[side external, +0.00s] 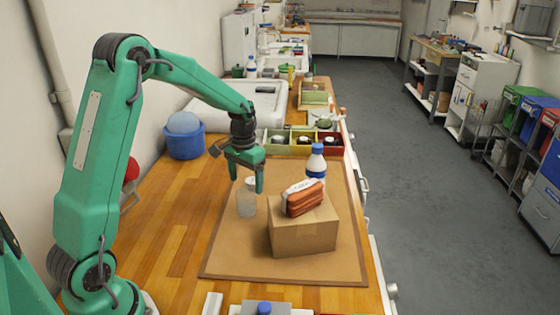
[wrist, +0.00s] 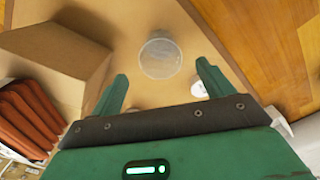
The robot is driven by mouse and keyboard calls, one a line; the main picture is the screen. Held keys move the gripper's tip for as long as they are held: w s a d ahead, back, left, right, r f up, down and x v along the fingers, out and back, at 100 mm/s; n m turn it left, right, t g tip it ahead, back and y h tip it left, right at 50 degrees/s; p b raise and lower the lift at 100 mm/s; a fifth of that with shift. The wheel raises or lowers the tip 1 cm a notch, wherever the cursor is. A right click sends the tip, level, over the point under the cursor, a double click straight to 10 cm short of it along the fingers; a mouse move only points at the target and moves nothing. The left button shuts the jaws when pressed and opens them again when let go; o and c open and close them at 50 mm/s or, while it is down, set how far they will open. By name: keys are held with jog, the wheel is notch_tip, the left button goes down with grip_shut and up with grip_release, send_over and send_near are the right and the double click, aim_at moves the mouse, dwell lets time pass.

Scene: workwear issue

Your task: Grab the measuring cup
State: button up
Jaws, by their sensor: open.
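The measuring cup (side external: 246,199) is clear and looks empty. It stands on the brown mat (side external: 222,258), just left of a cardboard box. In the wrist view the cup (wrist: 160,56) lies beyond my fingertips, between their lines. My gripper (side external: 247,182) is open and empty, pointing down above the cup and close to it in the side view. In the wrist view its two green fingers (wrist: 162,80) are spread wide, and no contact with the cup shows.
The cardboard box (side external: 303,238) carries a reddish-brown packet (side external: 304,198). A white bottle with a blue cap (side external: 316,162) stands behind it. A divided tray (side external: 330,145) and a blue bucket (side external: 184,145) stand farther back. The wooden worktop at left is mostly clear.

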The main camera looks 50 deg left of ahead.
aim_at(246, 203)
jog(key=shift+f, duration=1.05)
jog(key=shift+f, duration=0.1)
jog(key=shift+s+f, duration=0.2)
jog(key=shift+f, duration=2.3)
jog(key=shift+c, duration=0.4)
jog(key=c, duration=1)
